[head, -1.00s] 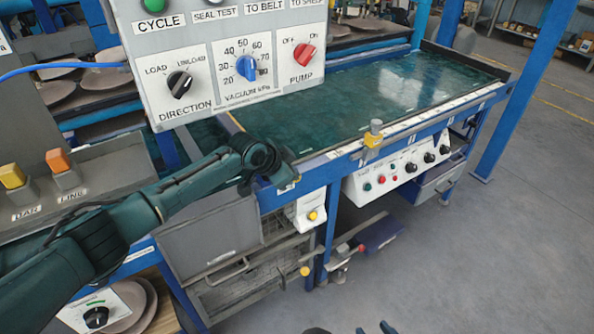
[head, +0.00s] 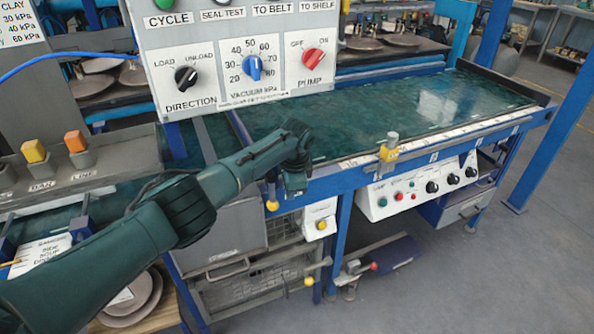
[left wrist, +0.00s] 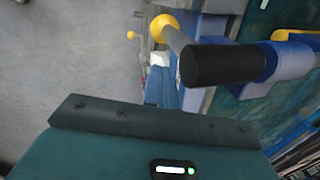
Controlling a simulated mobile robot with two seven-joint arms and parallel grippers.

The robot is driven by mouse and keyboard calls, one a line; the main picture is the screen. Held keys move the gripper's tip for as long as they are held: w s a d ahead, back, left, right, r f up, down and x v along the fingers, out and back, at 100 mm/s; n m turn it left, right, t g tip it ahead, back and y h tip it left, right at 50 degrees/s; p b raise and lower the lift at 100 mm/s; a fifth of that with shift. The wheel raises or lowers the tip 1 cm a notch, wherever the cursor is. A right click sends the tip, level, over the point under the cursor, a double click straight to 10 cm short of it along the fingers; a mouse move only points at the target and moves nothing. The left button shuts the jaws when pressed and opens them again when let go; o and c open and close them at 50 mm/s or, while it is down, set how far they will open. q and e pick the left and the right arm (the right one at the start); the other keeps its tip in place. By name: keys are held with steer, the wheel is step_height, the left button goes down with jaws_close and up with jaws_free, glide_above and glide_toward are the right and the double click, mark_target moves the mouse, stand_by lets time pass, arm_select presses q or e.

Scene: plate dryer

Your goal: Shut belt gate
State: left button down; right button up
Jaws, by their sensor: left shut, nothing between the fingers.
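The green belt (head: 390,105) lies in a blue frame, and a narrow blue bar (head: 238,130) crosses its left end; I cannot tell if that bar is the gate. A yellow knob (head: 272,205) hangs at the belt's front edge just left of my left gripper (head: 296,185). In the left wrist view a yellow knob (left wrist: 163,27) on a grey rod stands beside a black cylinder (left wrist: 225,65) on a blue mount. My left gripper is shut and empty, close to the front rail; its fingertips are mostly hidden. My right gripper is out of view.
A control panel (head: 240,55) with dials hangs above the belt's left end. A yellow-bodied clamp (head: 389,152) stands on the front rail. Below are a switch box (head: 415,190), a wire basket (head: 265,285) and a pedal (head: 395,253). The floor at right is clear.

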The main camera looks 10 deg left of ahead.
arm_select(q)
steer(key=s+a+f+g+y+b, duration=0.1)
steer(key=y+b, duration=0.1)
steer(key=b, duration=0.1)
steer(key=shift+a+b, duration=0.15)
steer(key=shift+b, duration=0.15)
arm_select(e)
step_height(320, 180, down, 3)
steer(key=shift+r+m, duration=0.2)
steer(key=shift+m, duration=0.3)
arm_select(q)
steer(key=shift+s, duration=0.1)
